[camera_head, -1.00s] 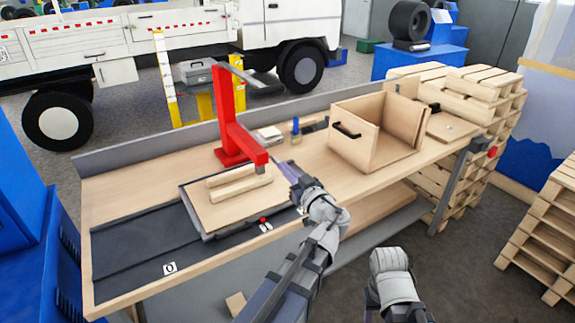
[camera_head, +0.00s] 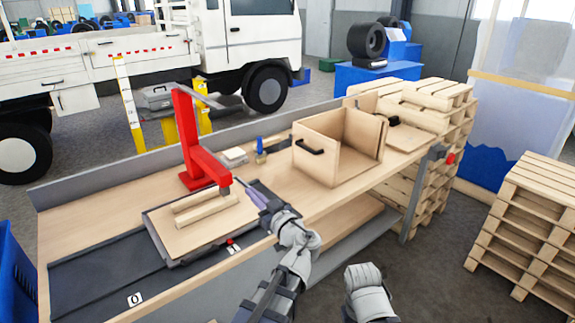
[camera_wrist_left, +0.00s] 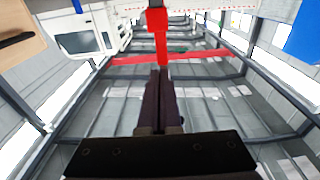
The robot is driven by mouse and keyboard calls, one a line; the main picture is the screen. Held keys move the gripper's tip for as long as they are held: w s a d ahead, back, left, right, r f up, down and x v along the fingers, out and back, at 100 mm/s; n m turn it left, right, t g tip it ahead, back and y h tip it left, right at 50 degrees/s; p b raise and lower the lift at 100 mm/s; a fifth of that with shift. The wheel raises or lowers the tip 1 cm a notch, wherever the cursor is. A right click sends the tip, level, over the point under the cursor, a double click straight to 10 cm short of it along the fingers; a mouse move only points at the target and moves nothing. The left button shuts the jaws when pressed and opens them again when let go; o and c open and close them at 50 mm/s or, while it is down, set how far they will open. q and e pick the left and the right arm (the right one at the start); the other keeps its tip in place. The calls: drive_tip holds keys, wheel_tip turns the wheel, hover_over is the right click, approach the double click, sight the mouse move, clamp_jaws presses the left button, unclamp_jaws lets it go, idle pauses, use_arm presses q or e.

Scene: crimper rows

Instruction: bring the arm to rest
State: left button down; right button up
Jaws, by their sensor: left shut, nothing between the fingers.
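My left gripper (camera_head: 250,190) reaches over the workbench (camera_head: 330,208), close to the front end of the red press arm (camera_head: 205,165). Its dark, slim fingers are shut and hold nothing. In the left wrist view the closed fingers (camera_wrist_left: 160,85) point up the picture toward the red press (camera_wrist_left: 158,32). I cannot tell whether they touch it. Part of my right arm (camera_head: 368,295) shows at the bottom of the head view, but its gripper is not in view.
Wooden bars (camera_head: 205,210) lie on a board (camera_head: 165,228) under the press. An open wooden box (camera_head: 315,168) with a black handle stands right of my left gripper. A small blue-topped item (camera_head: 260,150) is behind. Pallets (camera_head: 525,215) stand at the right; open floor lies between.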

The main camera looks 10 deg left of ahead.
use_arm(q)
drive_tip(key=s+d+f+m+g+h+p, duration=0.2)
drive_tip(key=s+d+f+m+g+h, duration=0.15)
drive_tip(key=f, duration=0.25)
drive_tip(key=s+d+f+m+g+h+p, duration=0.2)
drive_tip(key=s+f+g+h, duration=0.1)
drive_tip(key=s+f, duration=0.25)
drive_tip(key=s+d+f+m+g+h+p, duration=0.1)
drive_tip(key=s+d+f+m+g+h, duration=0.1)
drive_tip(key=d, duration=0.5)
drive_tip(key=s+d+f+m+g+h+p, duration=0.2)
drive_tip(key=s+d+m+g+h, duration=0.1)
drive_tip(key=s+d+m+h, duration=0.2)
drive_tip(key=s+d+m, duration=0.2)
drive_tip(key=s+d, duration=0.1)
drive_tip(key=s, duration=0.1)
drive_tip(key=shift+f, duration=0.4)
